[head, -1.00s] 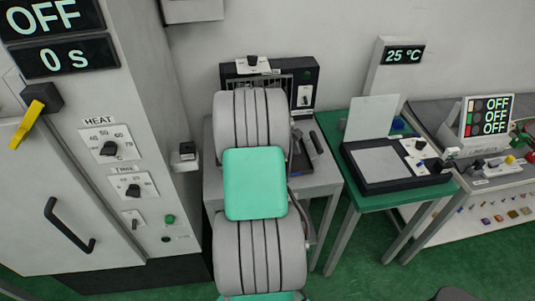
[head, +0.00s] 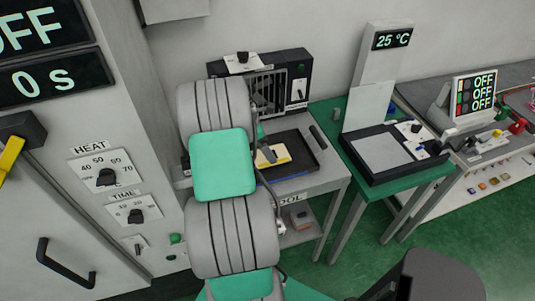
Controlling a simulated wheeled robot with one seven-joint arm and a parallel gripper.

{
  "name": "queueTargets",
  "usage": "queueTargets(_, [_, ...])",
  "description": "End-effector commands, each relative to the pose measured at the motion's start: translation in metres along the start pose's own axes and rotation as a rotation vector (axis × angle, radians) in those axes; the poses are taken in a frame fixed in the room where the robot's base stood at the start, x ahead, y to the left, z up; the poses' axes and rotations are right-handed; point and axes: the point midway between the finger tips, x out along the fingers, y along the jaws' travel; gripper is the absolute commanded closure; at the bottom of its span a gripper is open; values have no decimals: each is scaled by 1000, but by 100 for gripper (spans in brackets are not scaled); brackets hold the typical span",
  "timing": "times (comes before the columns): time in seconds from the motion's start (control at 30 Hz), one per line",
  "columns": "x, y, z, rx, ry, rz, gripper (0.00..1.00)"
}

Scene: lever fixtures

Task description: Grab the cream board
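A small cream-yellow board (head: 277,155) lies in a black tray (head: 304,146) on the grey table, just right of my arm.
A black rack unit (head: 297,75) stands behind the tray. A green table (head: 400,200) with a flat black device (head: 385,153) is to the right. A grey cabinet with HEAT and TIME knobs (head: 107,177) stands close on the left. A dark rounded thing (head: 440,275) is at bottom right.

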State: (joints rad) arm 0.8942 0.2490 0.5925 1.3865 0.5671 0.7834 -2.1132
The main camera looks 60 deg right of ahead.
Motion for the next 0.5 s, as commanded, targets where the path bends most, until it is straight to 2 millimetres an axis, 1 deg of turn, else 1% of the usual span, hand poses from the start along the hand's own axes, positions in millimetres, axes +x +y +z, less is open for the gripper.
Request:
queueTargets(0.2, [37, 0, -1, -1, 1, -4, 0])
queueTargets(0.23, [41, 0, -1, 0, 1, -3, 0])
queueTargets(0.33, [47, 1, -1, 2, 0, 1, 0])
queueTargets(0.5, [48, 1, -1, 3, 0, 0, 1])
